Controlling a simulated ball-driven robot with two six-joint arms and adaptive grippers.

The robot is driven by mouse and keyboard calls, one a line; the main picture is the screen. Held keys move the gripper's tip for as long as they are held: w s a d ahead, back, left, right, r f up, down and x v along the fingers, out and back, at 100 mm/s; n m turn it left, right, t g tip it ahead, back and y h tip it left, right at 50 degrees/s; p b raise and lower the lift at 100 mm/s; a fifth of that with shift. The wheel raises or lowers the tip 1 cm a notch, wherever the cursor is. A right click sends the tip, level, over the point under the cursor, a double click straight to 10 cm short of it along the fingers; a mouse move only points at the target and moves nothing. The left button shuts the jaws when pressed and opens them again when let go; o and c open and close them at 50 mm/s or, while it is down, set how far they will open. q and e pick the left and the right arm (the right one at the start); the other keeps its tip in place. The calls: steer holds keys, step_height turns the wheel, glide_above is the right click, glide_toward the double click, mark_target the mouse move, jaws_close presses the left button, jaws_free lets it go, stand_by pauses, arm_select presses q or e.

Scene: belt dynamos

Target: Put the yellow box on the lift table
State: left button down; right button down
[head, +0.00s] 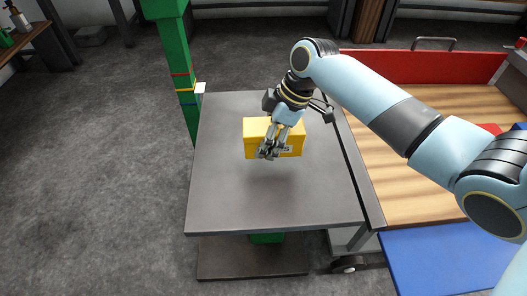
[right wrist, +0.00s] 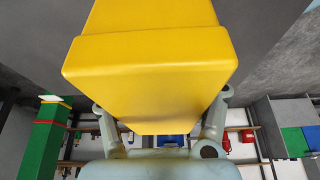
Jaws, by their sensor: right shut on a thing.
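The yellow box (head: 254,129) is over the grey top of the lift table (head: 230,205) in the head view. My right gripper (head: 268,153) is shut on the box at its front side. In the right wrist view the box (right wrist: 150,75) fills the upper middle, between the fingers of the right gripper (right wrist: 160,120). A soft shadow lies on the table in front of the box, so it seems a little above the top; whether it touches cannot be told for sure. My left gripper is not in view.
A green post (head: 173,60) stands at the table's back left. A cart with a red back panel (head: 425,67) and wooden deck (head: 400,190) stands close along the right side. A blue panel (head: 445,258) is at the lower right. The table top around the box is clear.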

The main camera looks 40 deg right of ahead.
mark_target(280, 127)
steer(key=shift+w+a+f, duration=0.1)
steer(key=shift+a+f, duration=0.25)
steer(key=shift+a, duration=0.1)
step_height(280, 127, down, 4)
steer(key=shift+r+b, duration=0.1)
steer(key=shift+b, duration=0.5)
steer(key=shift+r, duration=0.1)
steer(key=shift+c, duration=1.7)
jaws_free()
steer(key=p+v, duration=0.3)
steer(key=v, duration=0.9)
steer(key=shift+d, duration=0.1)
